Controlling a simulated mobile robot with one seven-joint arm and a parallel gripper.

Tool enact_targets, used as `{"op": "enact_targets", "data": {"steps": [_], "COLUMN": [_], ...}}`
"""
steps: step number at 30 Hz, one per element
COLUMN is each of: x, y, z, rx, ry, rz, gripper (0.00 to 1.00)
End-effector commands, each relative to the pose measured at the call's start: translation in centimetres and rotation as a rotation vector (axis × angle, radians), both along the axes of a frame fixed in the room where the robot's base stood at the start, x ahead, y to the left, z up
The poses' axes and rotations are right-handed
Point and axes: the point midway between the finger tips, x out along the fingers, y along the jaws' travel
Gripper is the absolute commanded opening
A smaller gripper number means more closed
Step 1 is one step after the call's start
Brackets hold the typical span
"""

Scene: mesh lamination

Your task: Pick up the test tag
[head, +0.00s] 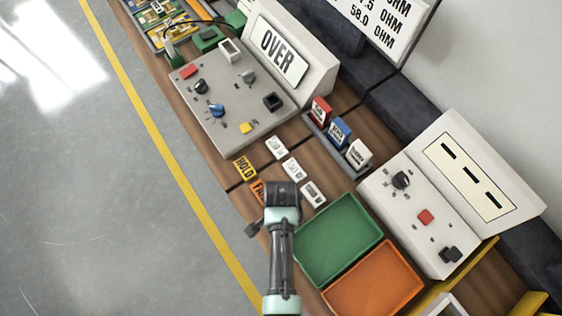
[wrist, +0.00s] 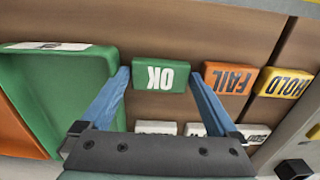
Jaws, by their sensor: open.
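A green tag marked OK (wrist: 162,75) lies flat on the wooden bench in the wrist view. An orange tag marked FAIL (wrist: 229,77) and a yellow tag marked HOLD (wrist: 283,83) lie in a row to its right. No tag readable as "test" shows. My gripper (wrist: 160,78) is open and empty, its two blue fingers appearing on either side of the OK tag; whether they touch it I cannot tell. In the head view my gripper (head: 282,192) hides the OK tag and part of the FAIL tag (head: 258,190); the HOLD tag (head: 244,169) is clear.
Several small white tags (head: 293,169) lie beside the coloured tags. A green tray (head: 338,240) and an orange tray (head: 375,285) are close by. A rack holds red (head: 320,110), blue (head: 340,132) and white (head: 358,154) pieces. Control consoles (head: 233,95) (head: 425,210) stand either side.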

Motion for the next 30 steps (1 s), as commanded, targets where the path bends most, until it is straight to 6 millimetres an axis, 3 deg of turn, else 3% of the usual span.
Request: {"op": "enact_targets", "data": {"steps": [4,14,23,30], "x": [0.0,0.0,0.0,0.1], "y": [0.0,0.0,0.0,0.0], "z": [0.0,0.1,0.3,2.1], "rx": [0.0,0.0,0.001,0.0], "ry": [0.0,0.0,-0.001,-0.004], "rz": [0.0,0.0,0.0,0.0], "gripper": [0.91,0.33,0.32,0.32]}}
